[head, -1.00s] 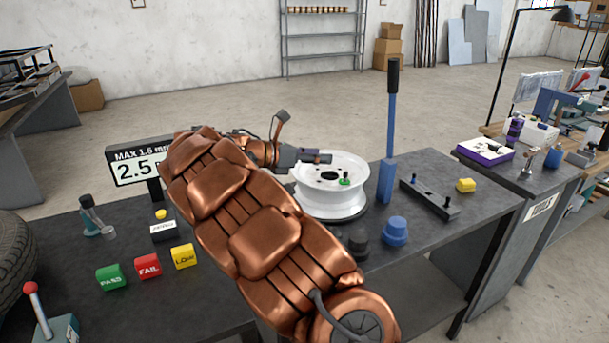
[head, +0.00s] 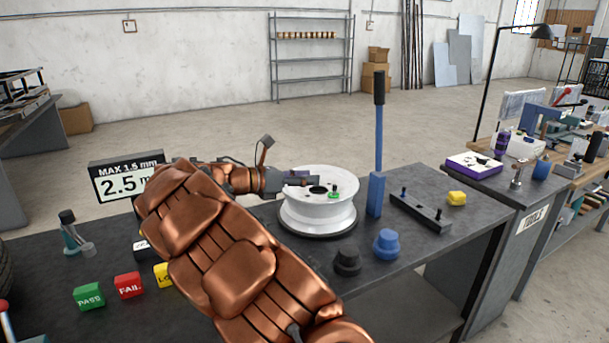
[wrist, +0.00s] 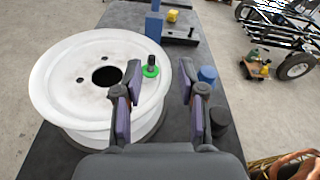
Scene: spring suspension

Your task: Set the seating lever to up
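A red-knobbed lever (head: 4,318) is cut off at the lower left of the head view. My gripper (wrist: 161,72) is open and empty at the right part of the white rim (wrist: 62,82). A black valve piece with a green ring (wrist: 150,71) appears between its fingers. In the head view my gripper (head: 300,182) is over the rim's left part.
A dark bar with two pegs (head: 420,213), a yellow block (head: 457,198), a blue knob (head: 386,244) and a black knob (head: 347,261) are right of the rim. Green PASS (head: 89,296) and red FAIL (head: 128,285) blocks are at left. A display (head: 125,180) reads 2.5.

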